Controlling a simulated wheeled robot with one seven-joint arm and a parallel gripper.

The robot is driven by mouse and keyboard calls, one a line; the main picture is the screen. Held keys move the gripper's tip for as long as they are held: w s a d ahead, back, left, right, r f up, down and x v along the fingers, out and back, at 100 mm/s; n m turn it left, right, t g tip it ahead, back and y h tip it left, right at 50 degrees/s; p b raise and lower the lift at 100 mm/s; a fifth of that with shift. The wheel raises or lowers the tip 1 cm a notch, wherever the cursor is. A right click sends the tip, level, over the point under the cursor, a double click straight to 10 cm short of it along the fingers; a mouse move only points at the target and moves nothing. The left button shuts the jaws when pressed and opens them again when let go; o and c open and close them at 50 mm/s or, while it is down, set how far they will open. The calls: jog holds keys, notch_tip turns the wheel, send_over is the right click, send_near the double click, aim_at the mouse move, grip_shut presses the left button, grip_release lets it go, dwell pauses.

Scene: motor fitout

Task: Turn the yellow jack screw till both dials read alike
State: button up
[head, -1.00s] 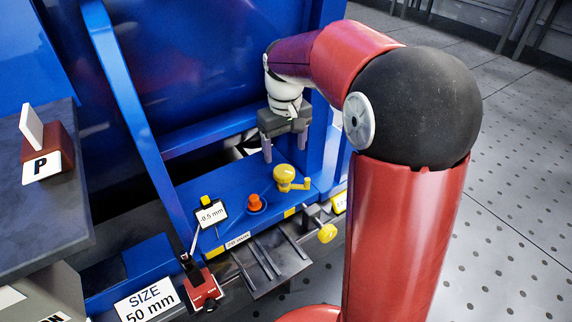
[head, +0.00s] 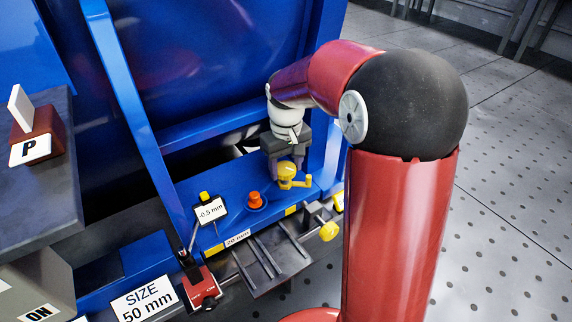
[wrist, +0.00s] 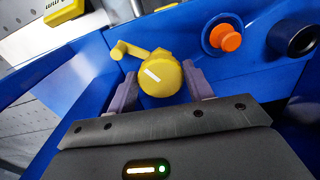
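The yellow jack screw (head: 287,170) stands on the blue base, its crank arm pointing right in the head view. In the wrist view its round head (wrist: 160,75) shows a white mark, and the crank points to the upper left. My gripper (head: 287,165) is lowered over it. Its two fingers (wrist: 160,72) stand either side of the head with hardly any gap; whether they press on it I cannot tell. One dial plate (head: 211,210) reads -0.5 mm. A yellow-edged plate (head: 338,201) at the right is partly hidden, its reading illegible.
An orange button (head: 255,200) stands left of the jack screw, close by; it also shows in the wrist view (wrist: 229,42). A red stand (head: 201,287), a yellow knob (head: 329,231) and a grey slotted block (head: 265,262) lie in front. Blue frame posts flank the base.

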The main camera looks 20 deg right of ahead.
jog(key=c, duration=0.5)
jog(key=shift+o, duration=0.2)
